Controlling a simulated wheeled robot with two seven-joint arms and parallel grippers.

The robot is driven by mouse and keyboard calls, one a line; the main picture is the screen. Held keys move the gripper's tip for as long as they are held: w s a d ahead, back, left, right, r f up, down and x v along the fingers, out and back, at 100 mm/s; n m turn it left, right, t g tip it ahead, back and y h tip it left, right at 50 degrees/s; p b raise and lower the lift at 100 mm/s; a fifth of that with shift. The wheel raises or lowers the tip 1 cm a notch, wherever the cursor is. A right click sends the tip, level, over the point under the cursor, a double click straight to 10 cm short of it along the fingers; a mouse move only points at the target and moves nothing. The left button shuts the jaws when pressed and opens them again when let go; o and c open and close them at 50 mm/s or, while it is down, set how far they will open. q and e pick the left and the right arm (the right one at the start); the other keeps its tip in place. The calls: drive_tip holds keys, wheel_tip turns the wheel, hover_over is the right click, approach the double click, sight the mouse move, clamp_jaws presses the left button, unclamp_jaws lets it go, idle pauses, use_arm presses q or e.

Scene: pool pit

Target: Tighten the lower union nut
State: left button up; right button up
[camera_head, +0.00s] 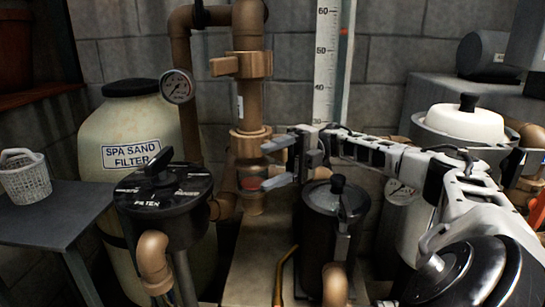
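A brown vertical pipe with union fittings stands in the middle. A wide brown union nut (249,139) sits below the valve, and a clear section with red inside (250,183) is under it. A lower brown fitting (253,204) is below that; I cannot tell whether it is the lower union nut. My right gripper (274,163) comes from the right, its grey fingers pointing left, one above the other and spread apart. The fingertips overlap the right side of the pipe near the clear section; contact cannot be told. My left gripper is not in view.
A black-lidded pump strainer (338,205) stands just below my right gripper. A brown valve (240,65) is above. A white basket (25,177) rests on a grey table (60,222).

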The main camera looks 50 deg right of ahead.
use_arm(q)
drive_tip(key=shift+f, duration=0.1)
use_arm(e)
drive_tip(key=shift+f, duration=0.2)
drive_tip(key=r, duration=0.4)
drive_tip(key=shift+s+a, duration=0.15)
drive_tip(key=shift+s, duration=0.1)
drive_tip(key=o, duration=0.7)
drive_tip(key=r, duration=0.1)
drive_tip(key=s+a+r, duration=0.1)
drive_tip(key=r, duration=0.1)
drive_tip(key=s+a+r, duration=0.1)
drive_tip(key=shift+a+r, duration=0.2)
drive_tip(key=s+a+r+b, duration=0.1)
drive_tip(key=s+a+r, duration=0.1)
drive_tip(key=s+a, duration=0.1)
drive_tip(key=shift+r, duration=0.3)
drive_tip(key=c, duration=0.7)
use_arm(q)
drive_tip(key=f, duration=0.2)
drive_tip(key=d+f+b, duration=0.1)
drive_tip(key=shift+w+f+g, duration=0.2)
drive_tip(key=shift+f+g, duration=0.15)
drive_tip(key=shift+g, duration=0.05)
use_arm(e)
drive_tip(key=s+a+r, duration=0.2)
drive_tip(key=s+a, duration=0.2)
drive_tip(key=shift+a+r, duration=0.3)
drive_tip(key=shift+a, duration=0.05)
